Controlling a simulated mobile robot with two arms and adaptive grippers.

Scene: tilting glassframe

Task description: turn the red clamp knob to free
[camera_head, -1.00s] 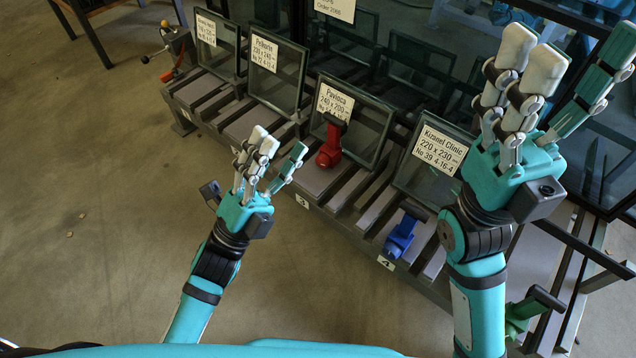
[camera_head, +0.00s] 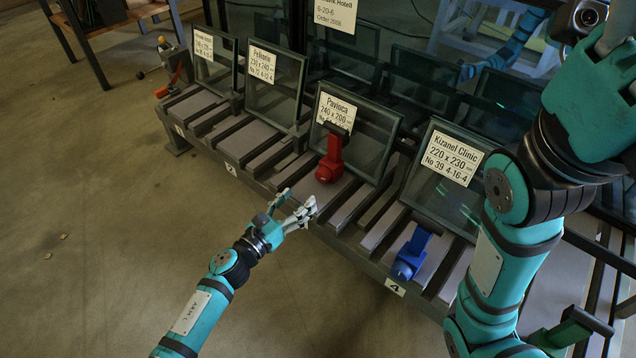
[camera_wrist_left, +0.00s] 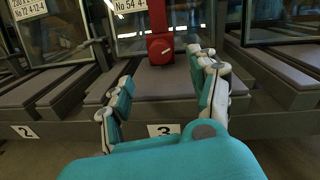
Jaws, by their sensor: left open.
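The red clamp knob (camera_head: 329,168) sits at the bottom of a red clamp on the rack, in front of the glass pane labelled Pavloca (camera_head: 357,122). In the left wrist view the red knob (camera_wrist_left: 160,48) faces the camera, with a pale slanted mark on it. My left gripper (camera_head: 296,205) is open and empty, at the rack's front edge, below and left of the knob and apart from it. In the left wrist view its fingers (camera_wrist_left: 160,88) stand apart with the knob beyond them. My right arm is at the right, its fingers cut off at the frame edge.
A blue clamp (camera_head: 411,254) stands at slot 4 and a green clamp (camera_head: 566,332) at the lower right. Several labelled glass panes, such as the Kizanel Clinic pane (camera_head: 443,178), lean along the rack.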

